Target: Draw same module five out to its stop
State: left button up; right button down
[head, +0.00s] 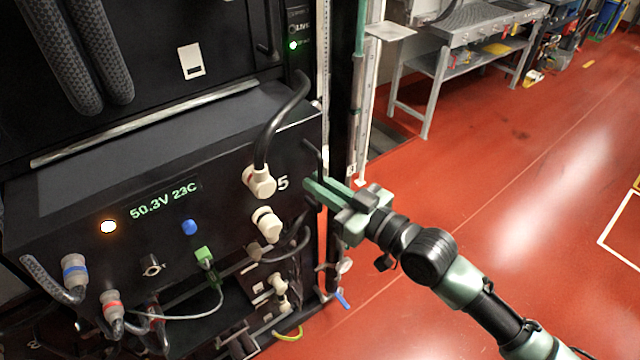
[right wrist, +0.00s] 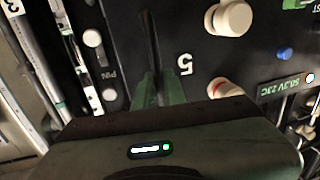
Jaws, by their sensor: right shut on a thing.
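Module five (head: 150,165) is a black box with a "5" at the right of its front face and a display reading 50.3V 23C. It stands out from the rack, with part of its top showing. My right gripper (head: 315,190) is at the front face's right end, shut on a dark upright handle (head: 312,152). In the right wrist view, the green fingers (right wrist: 160,92) close around this dark handle (right wrist: 150,45), beside the "5". The fingers hide part of the handle. My left gripper is not in view.
A black cable runs to the upper cream connector (head: 259,181); another cream connector (head: 267,224) sits below. Blue-banded (head: 75,268) and red-banded (head: 112,304) plugs hang at the lower left. A rack post (head: 360,90) stands right of the module. Red floor (head: 480,190) lies open to the right.

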jog(key=shift+s+d+f, duration=0.1)
jog(key=shift+s+d, duration=0.35)
jog(key=shift+s, duration=0.25)
jog(key=c, duration=1.5)
grip_release()
jog(key=shift+s+d, duration=0.1)
jog(key=shift+d, duration=0.05)
